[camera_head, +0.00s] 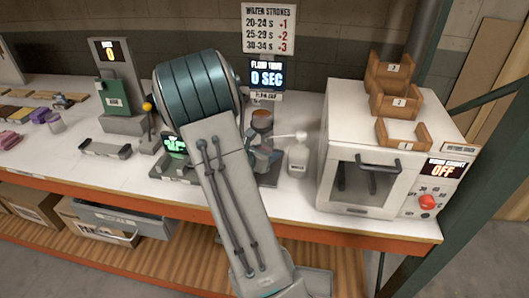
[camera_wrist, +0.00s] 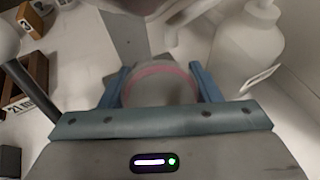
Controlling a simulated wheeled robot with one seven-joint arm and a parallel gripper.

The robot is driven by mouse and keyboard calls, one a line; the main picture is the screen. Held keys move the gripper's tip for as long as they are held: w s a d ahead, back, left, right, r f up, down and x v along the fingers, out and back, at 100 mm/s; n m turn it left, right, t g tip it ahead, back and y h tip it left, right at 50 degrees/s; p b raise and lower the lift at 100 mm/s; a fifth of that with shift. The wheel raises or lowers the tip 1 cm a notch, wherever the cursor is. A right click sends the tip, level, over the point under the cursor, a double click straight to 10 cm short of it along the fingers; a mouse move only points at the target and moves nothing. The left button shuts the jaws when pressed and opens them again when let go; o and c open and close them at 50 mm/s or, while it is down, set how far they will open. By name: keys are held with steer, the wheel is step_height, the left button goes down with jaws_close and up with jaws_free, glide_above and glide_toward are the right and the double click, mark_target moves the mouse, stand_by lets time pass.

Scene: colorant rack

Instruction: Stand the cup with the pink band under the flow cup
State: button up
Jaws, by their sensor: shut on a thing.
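The cup with the pink band (camera_wrist: 160,92) is between the two blue fingers of my gripper (camera_wrist: 161,86) in the wrist view, one finger on each side, and my gripper is shut on it. The cup's rim and pink band show; its base is hidden. In the head view the flow cup (camera_head: 262,119), a copper-coloured vessel under a "FLOW CUP" sign, sits on its stand just right of my arm. My gripper is largely hidden there by my own arm, close to the stand. I cannot tell whether the held cup touches the stand's base.
A white bottle (camera_head: 297,160) stands right of the flow cup stand and shows in the wrist view (camera_wrist: 246,45). A white oven-like cabinet (camera_head: 345,195) with wooden racks on top fills the right. The front bench edge (camera_head: 120,194) is clear.

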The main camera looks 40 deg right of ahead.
steer(key=shift+f, duration=0.2)
steer(key=o, duration=1)
steer(key=shift+o, duration=0.2)
steer(key=shift+r, duration=0.1)
